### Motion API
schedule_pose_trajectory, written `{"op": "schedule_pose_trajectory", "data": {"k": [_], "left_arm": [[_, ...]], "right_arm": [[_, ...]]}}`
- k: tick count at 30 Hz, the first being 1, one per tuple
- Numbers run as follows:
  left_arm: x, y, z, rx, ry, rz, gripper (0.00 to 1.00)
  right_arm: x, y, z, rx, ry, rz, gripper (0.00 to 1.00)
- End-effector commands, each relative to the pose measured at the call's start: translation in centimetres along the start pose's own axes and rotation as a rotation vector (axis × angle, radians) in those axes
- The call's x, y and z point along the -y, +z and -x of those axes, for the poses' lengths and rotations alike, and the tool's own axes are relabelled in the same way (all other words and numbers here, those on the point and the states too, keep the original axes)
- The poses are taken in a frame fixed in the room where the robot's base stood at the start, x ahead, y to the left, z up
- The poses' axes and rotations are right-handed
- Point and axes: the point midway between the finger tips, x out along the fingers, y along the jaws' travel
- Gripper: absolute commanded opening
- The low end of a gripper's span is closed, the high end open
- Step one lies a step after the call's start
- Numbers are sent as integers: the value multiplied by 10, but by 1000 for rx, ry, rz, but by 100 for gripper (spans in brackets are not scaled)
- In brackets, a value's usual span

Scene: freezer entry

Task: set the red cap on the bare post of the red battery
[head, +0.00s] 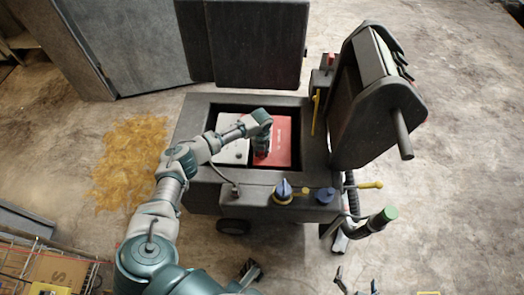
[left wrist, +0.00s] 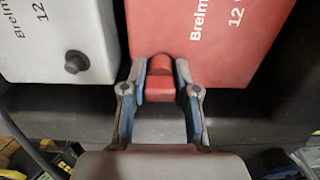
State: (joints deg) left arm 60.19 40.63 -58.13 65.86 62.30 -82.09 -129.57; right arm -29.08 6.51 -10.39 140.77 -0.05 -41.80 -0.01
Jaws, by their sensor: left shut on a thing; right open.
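The red battery (head: 281,148) lies in the open bay of the dark cart, right of a white battery (head: 233,151). My left gripper (head: 261,153) reaches down over the red battery's left part. In the left wrist view, the left gripper (left wrist: 160,92) is shut on the red cap (left wrist: 159,91), at the near edge of the red battery (left wrist: 215,50). A dark patch shows just behind the cap; the red battery's post is not clearly seen, and I cannot tell whether the cap touches it. My right gripper (head: 356,284) is open and empty at the bottom edge.
The white battery has a dark post (left wrist: 76,62). The bay's dark rim (head: 200,113) surrounds both batteries. A blue knob (head: 283,190) and a yellow part stand on the cart's front. A tall dark panel (head: 365,95) rises at the right. A yellow-brown stain (head: 130,160) marks the floor.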

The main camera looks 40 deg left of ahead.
Motion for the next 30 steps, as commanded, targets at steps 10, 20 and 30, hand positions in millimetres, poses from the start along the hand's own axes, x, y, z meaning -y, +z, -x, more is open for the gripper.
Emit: {"op": "schedule_pose_trajectory", "data": {"k": [10, 20, 30], "left_arm": [[0, 0, -8, 0, 1, 0, 32], [0, 0, -7, 0, 1, 0, 59], [0, 1, 31, 3, -2, -1, 59]], "right_arm": [[0, 6, -2, 5, 0, -1, 100], [0, 5, -2, 5, -1, -1, 100], [0, 5, -2, 5, 0, -1, 100]]}}
